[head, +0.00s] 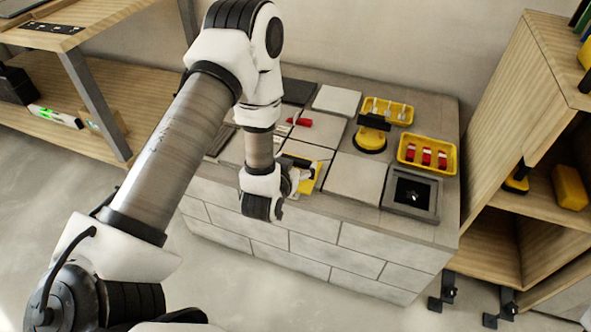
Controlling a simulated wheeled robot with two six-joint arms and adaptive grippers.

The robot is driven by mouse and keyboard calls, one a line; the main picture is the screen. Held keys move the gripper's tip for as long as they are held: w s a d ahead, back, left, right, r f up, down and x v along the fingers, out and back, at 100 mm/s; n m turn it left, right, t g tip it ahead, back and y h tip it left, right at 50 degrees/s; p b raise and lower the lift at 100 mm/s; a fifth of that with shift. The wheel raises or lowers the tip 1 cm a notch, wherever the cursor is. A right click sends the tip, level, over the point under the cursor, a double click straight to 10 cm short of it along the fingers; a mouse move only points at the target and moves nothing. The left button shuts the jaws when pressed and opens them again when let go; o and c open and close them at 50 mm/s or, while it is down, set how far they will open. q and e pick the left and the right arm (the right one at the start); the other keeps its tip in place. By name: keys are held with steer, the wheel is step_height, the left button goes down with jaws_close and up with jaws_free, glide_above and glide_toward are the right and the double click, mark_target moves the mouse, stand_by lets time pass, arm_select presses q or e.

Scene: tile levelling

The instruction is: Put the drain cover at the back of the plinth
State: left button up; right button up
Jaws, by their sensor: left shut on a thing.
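A grey square frame with a dark, recessed middle (411,194) sits at the front right of the plinth (345,212). It looks like the drain, but I cannot tell whether the drain cover is in it. My left gripper (300,181) is low at the plinth's front edge, left of the drain. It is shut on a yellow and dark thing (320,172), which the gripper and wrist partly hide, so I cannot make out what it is. My right gripper is not in view.
Pale tiles (357,178) cover the plinth top. A yellow round tool (370,139), a yellow tray (387,111), another tray with red pieces (428,154) and a red-handled tool (301,121) lie there. A dark tile (298,92) lies at the back left. Wooden shelves (548,110) stand right.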

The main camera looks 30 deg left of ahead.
arm_select(q)
steer(key=shift+f, duration=0.85)
steer(key=shift+r, duration=0.15)
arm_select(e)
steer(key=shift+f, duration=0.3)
arm_select(q)
steer(key=o, duration=1)
